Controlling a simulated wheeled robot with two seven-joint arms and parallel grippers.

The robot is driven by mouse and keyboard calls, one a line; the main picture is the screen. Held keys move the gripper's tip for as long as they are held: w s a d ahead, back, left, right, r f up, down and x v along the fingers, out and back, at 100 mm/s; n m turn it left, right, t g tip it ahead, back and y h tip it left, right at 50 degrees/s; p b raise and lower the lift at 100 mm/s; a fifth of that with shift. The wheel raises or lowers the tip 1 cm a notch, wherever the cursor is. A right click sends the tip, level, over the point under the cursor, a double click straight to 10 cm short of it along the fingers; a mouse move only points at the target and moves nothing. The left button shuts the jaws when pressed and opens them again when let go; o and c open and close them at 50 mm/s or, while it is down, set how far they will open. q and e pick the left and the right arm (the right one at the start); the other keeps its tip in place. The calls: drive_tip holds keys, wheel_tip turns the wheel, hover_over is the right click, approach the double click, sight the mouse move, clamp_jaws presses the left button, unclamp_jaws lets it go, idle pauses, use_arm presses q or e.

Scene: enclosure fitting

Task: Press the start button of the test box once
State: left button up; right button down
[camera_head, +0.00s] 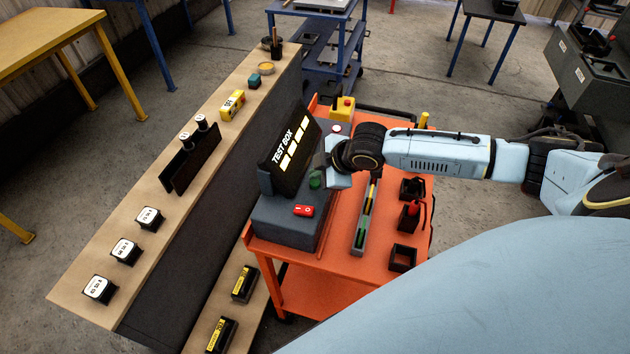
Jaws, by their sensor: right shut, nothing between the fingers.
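The grey test box (282,224) stands on the orange cart, and its dark screen (288,150) reads "TEST BOX" with several lit bars. A green button (315,181) sits on the box top, right of the screen, and is partly covered by my gripper. My left gripper is out of view.
A wooden shelf (180,215) with labelled parts runs along the left.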

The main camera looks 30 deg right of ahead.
sight(317, 184)
drive_tip(key=shift+f, duration=0.35)
drive_tip(key=shift+f, duration=0.45)
idle(0.5)
drive_tip(key=shift+r, duration=0.15)
drive_tip(key=shift+r+p, duration=0.75)
drive_tip(key=shift+p, duration=0.2)
wheel_tip(317, 184, up, 5)
drive_tip(key=p, duration=0.5)
drive_tip(key=shift+r+p, duration=0.1)
drive_tip(key=shift+p, duration=0.2)
drive_tip(key=shift+a, duration=0.1)
